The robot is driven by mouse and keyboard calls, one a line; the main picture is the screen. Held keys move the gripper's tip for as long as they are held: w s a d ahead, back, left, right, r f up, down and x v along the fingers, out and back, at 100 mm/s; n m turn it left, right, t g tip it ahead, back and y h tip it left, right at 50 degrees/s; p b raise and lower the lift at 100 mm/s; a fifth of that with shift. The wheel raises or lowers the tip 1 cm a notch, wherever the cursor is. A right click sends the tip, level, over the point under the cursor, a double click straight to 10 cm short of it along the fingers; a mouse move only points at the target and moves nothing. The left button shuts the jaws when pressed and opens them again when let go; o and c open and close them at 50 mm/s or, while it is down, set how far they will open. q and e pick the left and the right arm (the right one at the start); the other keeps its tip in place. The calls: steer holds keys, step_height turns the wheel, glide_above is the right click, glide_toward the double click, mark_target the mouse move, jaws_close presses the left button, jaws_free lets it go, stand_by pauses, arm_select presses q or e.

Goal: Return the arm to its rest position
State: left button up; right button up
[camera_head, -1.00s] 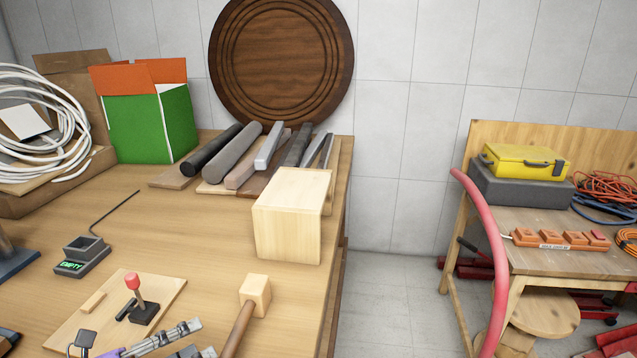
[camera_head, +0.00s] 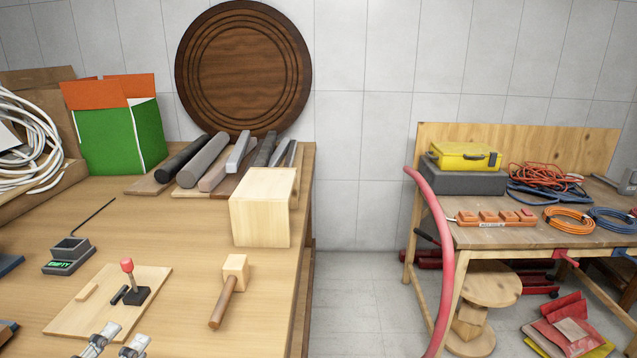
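My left gripper (camera_head: 124,335) shows at the bottom edge of the head view, left of centre. Only its two grey fingers are visible; they stand apart with nothing seen between them. They are at the front edge of a wooden board (camera_head: 75,313) that bears a red-knobbed lever (camera_head: 130,280). A wooden mallet (camera_head: 231,285) lies on the workbench to the right of the fingers, apart from them. The rest of the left arm is below the picture. My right gripper is not in view. A coiled white hose (camera_head: 42,130) lies at the far left.
A pale wooden block (camera_head: 258,215) stands near the workbench's (camera_head: 160,220) right edge. A green box (camera_head: 118,139) stands behind. A red hose (camera_head: 446,250) hangs in front of the second table, which holds a yellow case (camera_head: 462,154) and cable coils (camera_head: 568,219). Bare floor lies between the tables.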

arm_select(q)
steer(key=s+a+f+n+g+y, duration=0.3)
steer(key=s+a+f+n+y, duration=0.35)
steer(key=a+n+y, duration=0.55)
steer(key=s+d+f+n+g, duration=0.2)
steer(key=s+f+n+g, duration=0.45)
steer(key=f, duration=0.35)
steer(key=s+d+f+n+g+h, duration=0.25)
steer(key=s+d+f+g, duration=0.3)
steer(key=s+d, duration=0.4)
steer(key=s+d+f+n+g+h, duration=0.1)
steer(key=s+d+f+g+h, duration=0.45)
steer(key=s, duration=0.65)
steer(key=w+d+f+t+p, duration=0.2)
steer(key=w+f+t, duration=0.1)
steer(key=w+t, duration=0.2)
steer(key=w+d+f+t+p, duration=0.2)
steer(key=w+f+t, duration=0.2)
steer(key=w, duration=0.4)
steer(key=shift+d+t, duration=0.15)
steer(key=shift+t, duration=0.4)
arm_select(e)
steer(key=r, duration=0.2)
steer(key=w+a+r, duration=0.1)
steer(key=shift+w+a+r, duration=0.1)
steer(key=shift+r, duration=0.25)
